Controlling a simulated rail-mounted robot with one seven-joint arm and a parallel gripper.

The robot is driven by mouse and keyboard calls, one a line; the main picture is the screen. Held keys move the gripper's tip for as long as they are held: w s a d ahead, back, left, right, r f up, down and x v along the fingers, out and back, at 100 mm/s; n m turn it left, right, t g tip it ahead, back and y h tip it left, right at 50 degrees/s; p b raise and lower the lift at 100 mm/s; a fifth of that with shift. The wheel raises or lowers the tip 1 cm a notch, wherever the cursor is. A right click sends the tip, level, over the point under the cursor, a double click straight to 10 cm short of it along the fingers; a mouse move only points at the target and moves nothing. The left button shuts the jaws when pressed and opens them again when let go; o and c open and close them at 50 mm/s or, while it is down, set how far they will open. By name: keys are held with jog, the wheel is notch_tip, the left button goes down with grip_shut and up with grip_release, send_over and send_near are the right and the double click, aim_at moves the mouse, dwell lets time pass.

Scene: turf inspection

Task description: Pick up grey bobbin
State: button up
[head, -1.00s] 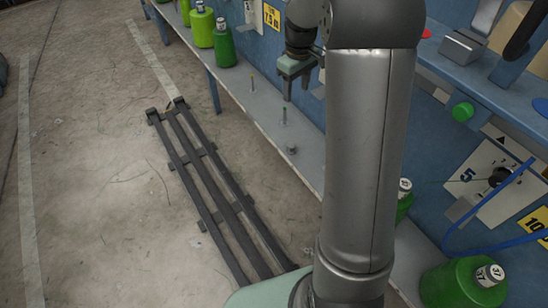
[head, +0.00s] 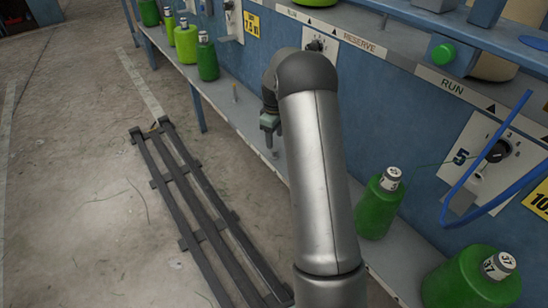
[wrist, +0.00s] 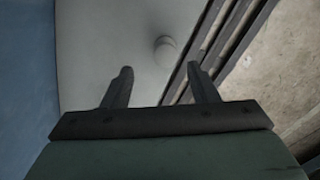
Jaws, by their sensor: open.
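The grey bobbin (wrist: 165,48) is a small, pale, rounded piece on the grey shelf (wrist: 95,40). In the wrist view it lies beyond my fingertips, roughly midway between them in line. My gripper (wrist: 160,68) is open, with nothing between its two dark fingers. In the head view my gripper (head: 268,140) points down over the grey shelf (head: 245,112), close to its front edge. The bobbin is hard to make out there, small and close to the fingers.
Green bottles (head: 382,203) stand along the shelf, with more at its far end (head: 207,58). A blue panel with a dial plate (head: 480,155) rises behind. A dark slatted rack (head: 185,190) lies on the floor beside the shelf.

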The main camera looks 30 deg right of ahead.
aim_at(274, 149)
jog(key=f+b, duration=0.1)
jog(key=f, duration=0.1)
jog(key=f+b, duration=0.1)
jog(key=f, duration=0.1)
jog(key=f+b, duration=0.1)
jog(key=f, duration=0.1)
jog(key=shift+s+a, duration=0.25)
jog(key=shift+s, duration=0.05)
jog(key=c, duration=1)
